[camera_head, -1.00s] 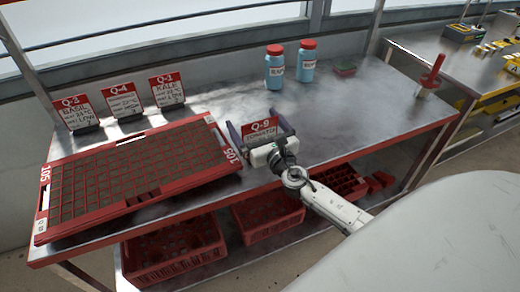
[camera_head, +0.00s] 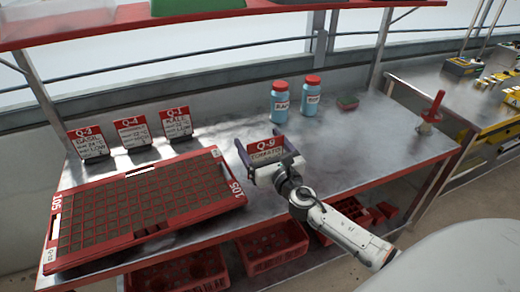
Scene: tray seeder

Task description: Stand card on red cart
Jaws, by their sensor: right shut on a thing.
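A card (camera_head: 266,148) with a red "Q-9" header and "TOMATO" text is held upright in my right gripper (camera_head: 259,146). The gripper's dark fingers are shut on it, with the arm coming in from the lower right. The card shows over the middle of a steel-topped bench with a red frame (camera_head: 345,177), to the right of the seed tray. I cannot tell whether its base touches the top. This bench is the red-framed furniture in view; I cannot tell if it is the red cart. My left gripper is not in view.
A red-rimmed seed tray (camera_head: 241,200) lies at the left. Cards Q-3 (camera_head: 87,143), Q-4 (camera_head: 132,133) and Q-1 (camera_head: 176,124) stand behind it. Two blue bottles (camera_head: 280,103) and a red-handled tool (camera_head: 432,112) stand farther right. Red crates (camera_head: 272,250) sit below. A red-edged shelf (camera_head: 200,18) hangs above.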

